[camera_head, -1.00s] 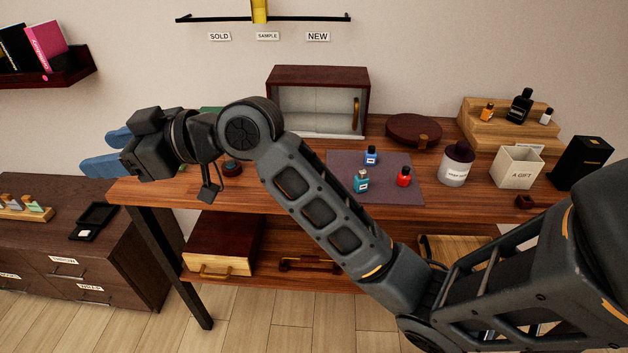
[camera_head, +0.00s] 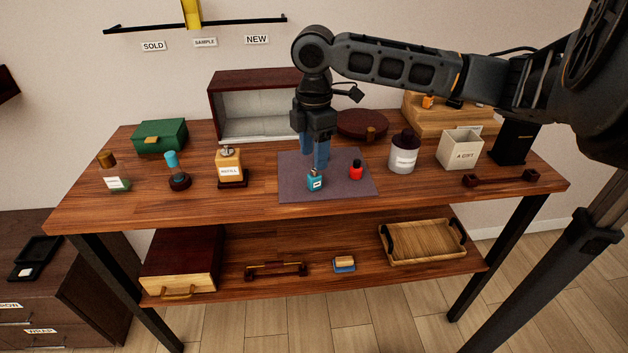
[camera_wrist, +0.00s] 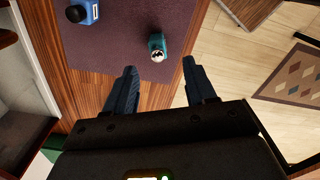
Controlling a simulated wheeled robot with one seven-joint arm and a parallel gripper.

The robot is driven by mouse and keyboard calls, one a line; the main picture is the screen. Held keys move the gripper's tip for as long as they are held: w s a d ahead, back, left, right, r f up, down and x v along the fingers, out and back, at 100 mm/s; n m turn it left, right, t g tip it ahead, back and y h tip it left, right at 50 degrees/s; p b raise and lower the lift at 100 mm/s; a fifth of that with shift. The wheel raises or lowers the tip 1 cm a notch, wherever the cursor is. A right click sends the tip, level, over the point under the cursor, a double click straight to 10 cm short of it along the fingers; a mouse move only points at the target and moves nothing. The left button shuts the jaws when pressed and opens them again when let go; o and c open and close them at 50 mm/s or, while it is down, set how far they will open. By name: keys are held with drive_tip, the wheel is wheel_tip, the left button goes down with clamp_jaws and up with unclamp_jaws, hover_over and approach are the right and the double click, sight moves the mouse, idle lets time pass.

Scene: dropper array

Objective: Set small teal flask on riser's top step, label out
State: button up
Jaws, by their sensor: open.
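The small teal flask (camera_head: 315,182) stands upright on the purple mat (camera_head: 290,190), its white label facing the front of the table. It also shows in the wrist view (camera_wrist: 157,47), just beyond the gap between my fingers. My gripper (camera_head: 314,163) points down over the mat, open and empty, above and slightly behind the flask; its fingers (camera_wrist: 159,68) are apart in the wrist view. The wooden stepped riser (camera_head: 460,121) stands at the back right. My arm hides part of its top.
A red bottle (camera_head: 356,170) stands right of the teal flask. A blue bottle (camera_wrist: 82,12) is on the mat in the wrist view. An orange bottle (camera_head: 428,102) sits on the riser.

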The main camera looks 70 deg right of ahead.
sight(314, 175)
drive_tip(key=shift+s+d+f, duration=0.1)
drive_tip(key=shift+s+f, duration=0.05)
drive_tip(key=shift+f, duration=0.25)
drive_tip(key=shift+d+f+p, duration=0.1)
drive_tip(key=shift+f+p, duration=0.35)
drive_tip(key=shift+f, duration=3)
clamp_jaws()
